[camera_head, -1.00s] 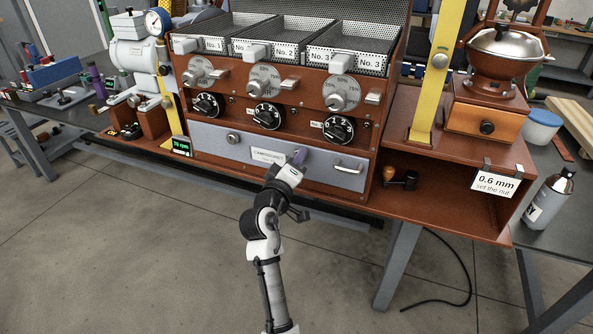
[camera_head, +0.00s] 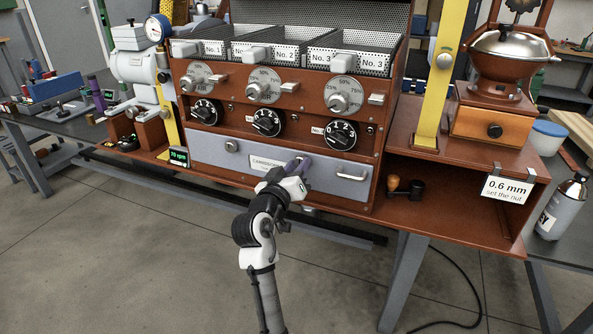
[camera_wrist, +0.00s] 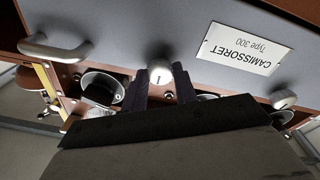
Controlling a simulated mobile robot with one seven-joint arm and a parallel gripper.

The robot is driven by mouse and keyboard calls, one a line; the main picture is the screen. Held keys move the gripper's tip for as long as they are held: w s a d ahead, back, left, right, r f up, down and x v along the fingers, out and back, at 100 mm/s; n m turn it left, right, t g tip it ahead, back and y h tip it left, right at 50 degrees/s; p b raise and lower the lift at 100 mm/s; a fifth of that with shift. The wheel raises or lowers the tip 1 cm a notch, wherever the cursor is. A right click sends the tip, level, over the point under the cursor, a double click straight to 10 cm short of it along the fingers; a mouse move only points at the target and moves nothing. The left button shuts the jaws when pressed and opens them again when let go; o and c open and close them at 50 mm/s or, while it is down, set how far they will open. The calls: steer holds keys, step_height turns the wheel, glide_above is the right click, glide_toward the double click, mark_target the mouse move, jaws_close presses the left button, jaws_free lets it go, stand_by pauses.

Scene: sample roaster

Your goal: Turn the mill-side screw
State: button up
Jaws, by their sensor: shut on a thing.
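The mill-side screw (camera_wrist: 158,69) is a round, light metal knob with a dark mark, on the grey front panel (camera_head: 215,160) right of its CAMISSORET label (camera_head: 268,162). My gripper (camera_head: 301,164) reaches up to the panel there, and in the head view it hides the screw. In the wrist view, which is upside down, the dark fingers of my gripper (camera_wrist: 161,77) stand on either side of the screw and are shut on it. The other screw (camera_head: 231,146) is at the panel's left end and also shows in the wrist view (camera_wrist: 283,98).
A bar handle (camera_head: 351,176) sits right of the gripped screw. Black numbered knobs (camera_head: 267,123) line the wood face above. The mill (camera_head: 495,90) stands on the right, over an open shelf with a portafilter-like tool (camera_head: 405,187). Floor in front is clear.

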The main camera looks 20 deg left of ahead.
stand_by(0.3)
steer(key=o, duration=1)
steer(key=shift+c, duration=0.2)
steer(key=shift+s, duration=0.15)
